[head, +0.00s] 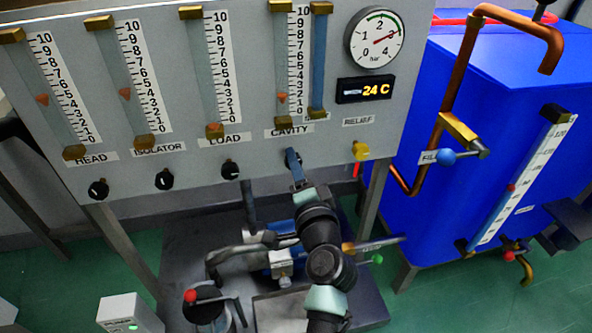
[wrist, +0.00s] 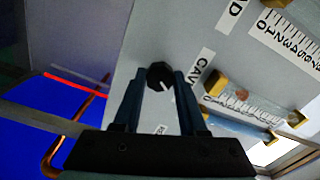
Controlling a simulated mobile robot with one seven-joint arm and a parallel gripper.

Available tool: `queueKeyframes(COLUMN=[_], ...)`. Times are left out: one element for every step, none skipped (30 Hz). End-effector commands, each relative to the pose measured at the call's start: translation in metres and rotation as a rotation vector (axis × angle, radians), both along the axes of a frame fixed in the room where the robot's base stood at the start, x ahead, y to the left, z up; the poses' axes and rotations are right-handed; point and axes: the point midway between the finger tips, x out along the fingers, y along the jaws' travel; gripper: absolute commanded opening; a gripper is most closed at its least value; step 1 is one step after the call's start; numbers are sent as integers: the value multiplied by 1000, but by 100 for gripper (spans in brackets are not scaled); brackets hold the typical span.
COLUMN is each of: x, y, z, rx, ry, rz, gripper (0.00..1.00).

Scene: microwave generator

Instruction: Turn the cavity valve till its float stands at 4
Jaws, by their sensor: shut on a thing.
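The cavity valve (wrist: 158,73) is a black round knob with a white pointer line, below the CAVITY label (head: 289,131) on the grey panel. My gripper (head: 291,160) reaches up to the panel and is shut on this knob; its fingers hide most of the knob in the head view. In the wrist view the knob sits between the fingertips of my gripper (wrist: 160,78). The cavity float (head: 283,97) is a small orange marker low in its tube, between about 1 and 2 on the scale. It also shows in the wrist view (wrist: 242,95).
The load knob (head: 230,170) is left of my gripper and the yellow relief valve (head: 361,151) is to its right. The isolator knob (head: 164,179) and head knob (head: 98,188) are farther left. A blue tank (head: 490,120) with copper pipes stands at the right.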

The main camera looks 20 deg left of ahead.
Motion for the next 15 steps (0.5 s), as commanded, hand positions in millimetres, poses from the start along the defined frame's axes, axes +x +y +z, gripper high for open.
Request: queueKeyframes(x=[0, 0, 0, 0, 0, 0, 0, 0, 0, 0, 0, 0, 0, 0, 0], y=[-1, -1, -1, -1, -1, -1, -1, -1, -1, -1, -1, -1, -1, -1, -1], z=[-2, -2, -2, -2, -2, -1, -1, -1, -1, -1, -1, -1, -1, -1, -1], rx=[-9, -14, -19, -23, -26, -28, -30, -31, -31, -31, -31, -31, -31, -31, -31], ry=[-4, -7, -11, -13, -14, -16, -17, -17, -17, -18, -18, -17, -17, -17, -17], rz=[-1, -1, -1, -1, -1, -1, -1, -1, -1, -1, -1, 0, 0, 0, 0], gripper=[0, 0, 0, 0, 0, 0, 0, 0, 0, 0, 0, 0, 0, 0, 0])
